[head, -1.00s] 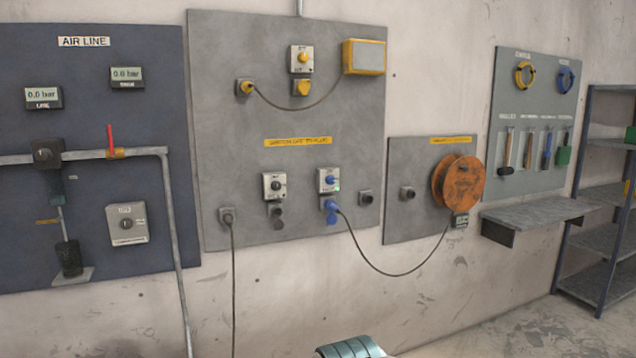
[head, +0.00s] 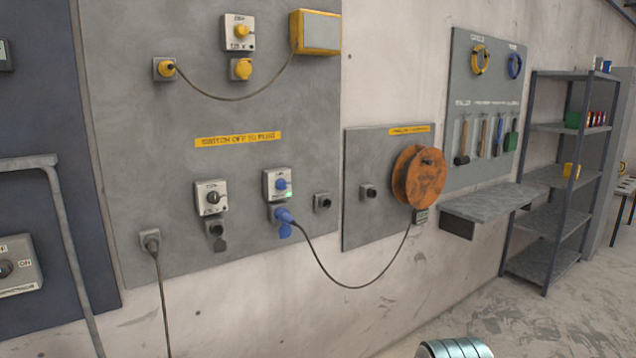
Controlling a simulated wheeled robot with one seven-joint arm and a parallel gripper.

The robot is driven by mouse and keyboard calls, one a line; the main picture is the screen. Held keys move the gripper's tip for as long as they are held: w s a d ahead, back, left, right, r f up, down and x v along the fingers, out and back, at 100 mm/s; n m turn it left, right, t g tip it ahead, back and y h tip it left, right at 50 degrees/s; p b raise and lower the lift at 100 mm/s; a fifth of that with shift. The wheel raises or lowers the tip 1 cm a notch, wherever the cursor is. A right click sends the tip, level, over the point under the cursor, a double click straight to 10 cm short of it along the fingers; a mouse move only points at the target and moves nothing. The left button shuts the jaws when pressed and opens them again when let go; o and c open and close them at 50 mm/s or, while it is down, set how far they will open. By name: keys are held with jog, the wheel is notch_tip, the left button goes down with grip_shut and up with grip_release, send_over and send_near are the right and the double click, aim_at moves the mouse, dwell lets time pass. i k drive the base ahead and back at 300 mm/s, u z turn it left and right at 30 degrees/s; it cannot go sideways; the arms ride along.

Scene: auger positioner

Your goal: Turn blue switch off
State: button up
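The blue switch (head: 281,184) is a blue rotary knob on a light box in the lower middle of the large grey wall panel (head: 200,110). A small green light (head: 289,195) glows at the box's lower right. A blue plug (head: 284,216) sits in the socket below it, with a dark cable running right to the orange reel (head: 418,176). The knob's exact position is too small to read. My gripper is not in view; only a rounded metallic part, likely of my arm, shows at the bottom edge.
A similar switch with a black knob (head: 212,197) is just left of the blue one. A yellow switch (head: 240,32) is above. A small wall shelf (head: 490,203) and a shelving rack (head: 545,262) stand to the right. The floor at lower right looks clear.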

aim_at(281, 184)
jog(key=u, duration=0.25)
jog(key=i, duration=1)
jog(key=u, duration=0.75)
